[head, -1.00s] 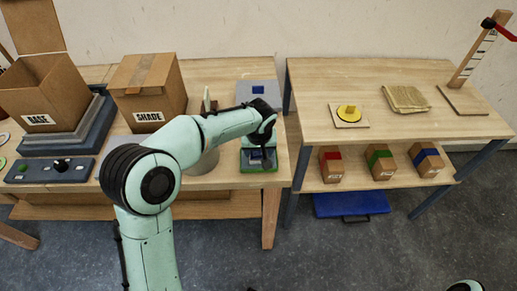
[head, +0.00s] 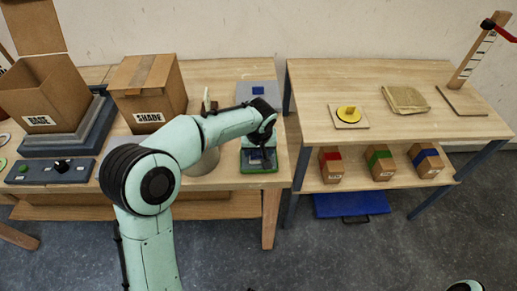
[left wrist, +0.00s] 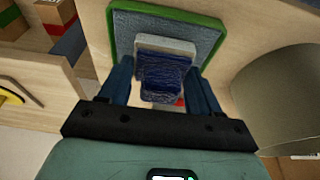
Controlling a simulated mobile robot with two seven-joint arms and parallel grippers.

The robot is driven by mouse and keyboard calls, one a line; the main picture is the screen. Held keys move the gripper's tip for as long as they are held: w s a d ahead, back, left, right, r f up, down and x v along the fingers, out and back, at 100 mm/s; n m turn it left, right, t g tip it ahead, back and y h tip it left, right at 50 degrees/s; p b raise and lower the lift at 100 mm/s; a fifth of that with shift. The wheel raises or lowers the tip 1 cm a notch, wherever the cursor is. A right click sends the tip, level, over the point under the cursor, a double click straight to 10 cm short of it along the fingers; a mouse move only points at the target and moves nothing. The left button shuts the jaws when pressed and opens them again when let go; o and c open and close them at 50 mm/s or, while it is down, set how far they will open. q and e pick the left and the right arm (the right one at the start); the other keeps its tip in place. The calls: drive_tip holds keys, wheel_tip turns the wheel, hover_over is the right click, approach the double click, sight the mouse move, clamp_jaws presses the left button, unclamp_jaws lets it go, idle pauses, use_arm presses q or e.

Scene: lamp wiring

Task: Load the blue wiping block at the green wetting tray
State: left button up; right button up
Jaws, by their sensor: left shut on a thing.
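The green wetting tray (head: 256,170) sits near the front right corner of the left bench. In the left wrist view the tray (left wrist: 219,32) shows a green rim and a grey-blue inside. The blue wiping block (left wrist: 166,74) has a rough blue face and a pale layer. It is between the fingers of my left gripper (left wrist: 160,92), which is shut on it. In the head view my left gripper (head: 262,154) is over the tray and hides much of it. I cannot tell whether the block touches the tray. My right gripper is out of view.
Behind the tray is a grey plate with a blue square (head: 258,90). A grey cylinder (head: 203,163) stands just left. Boxes marked SHADE (head: 150,90) and BASE (head: 40,95) are farther left.

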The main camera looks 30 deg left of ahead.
use_arm(q)
drive_tip(key=shift+r+p, duration=1.7)
drive_tip(key=shift+r, duration=1.55)
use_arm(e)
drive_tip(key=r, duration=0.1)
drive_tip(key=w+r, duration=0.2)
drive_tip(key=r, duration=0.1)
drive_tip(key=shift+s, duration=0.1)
